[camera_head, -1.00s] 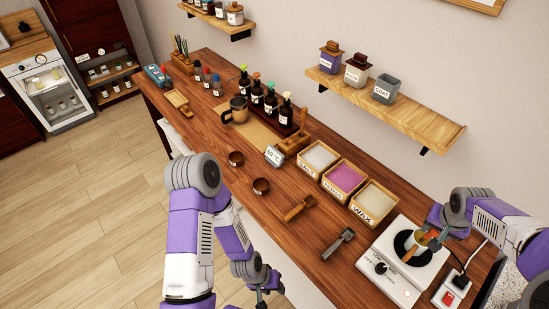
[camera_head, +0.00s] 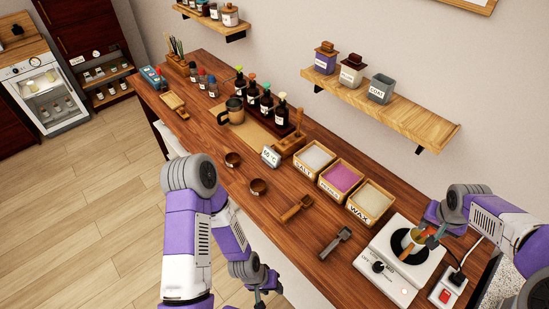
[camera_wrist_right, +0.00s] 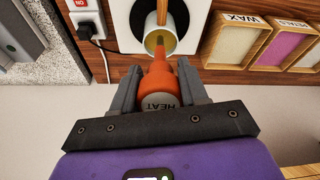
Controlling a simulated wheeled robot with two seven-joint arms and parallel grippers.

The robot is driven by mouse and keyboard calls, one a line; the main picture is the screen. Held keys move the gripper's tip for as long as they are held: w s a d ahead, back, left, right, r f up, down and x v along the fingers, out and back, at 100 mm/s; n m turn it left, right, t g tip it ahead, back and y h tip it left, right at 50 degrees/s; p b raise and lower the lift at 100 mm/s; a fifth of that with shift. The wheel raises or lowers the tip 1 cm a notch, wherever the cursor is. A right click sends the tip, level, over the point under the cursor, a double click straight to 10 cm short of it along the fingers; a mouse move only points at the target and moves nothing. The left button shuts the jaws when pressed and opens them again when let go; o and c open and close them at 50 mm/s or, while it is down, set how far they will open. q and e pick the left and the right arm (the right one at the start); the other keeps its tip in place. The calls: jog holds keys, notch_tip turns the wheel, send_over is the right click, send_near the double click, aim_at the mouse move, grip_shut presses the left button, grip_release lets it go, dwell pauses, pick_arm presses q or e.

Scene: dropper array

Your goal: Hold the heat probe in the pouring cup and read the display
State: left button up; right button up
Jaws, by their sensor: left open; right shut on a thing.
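The orange heat probe (camera_wrist_right: 158,88), marked HEAT, is between the fingers of my right gripper (camera_wrist_right: 160,95), which is shut on it. Its narrow end overlaps the mouth of the pouring cup (camera_wrist_right: 153,44) in the right wrist view; how deep it goes cannot be told. The cup holds something yellowish and stands on the dark round plate of the white heater (camera_head: 384,268). In the head view the right gripper (camera_head: 432,239) is over the cup and partly hides it. My left gripper (camera_head: 266,287) is open and empty beside the table's front edge.
Boxes of salt (camera_head: 313,157), pink petals (camera_head: 341,178) and wax (camera_head: 370,201) line the table's back, left of the heater. A switch box with a red button (camera_head: 446,295) sits right of it. Two small bowls and wooden tools lie in front.

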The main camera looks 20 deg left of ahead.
jog(key=shift+p+v, duration=1.65)
jog(key=shift+v, duration=1.55)
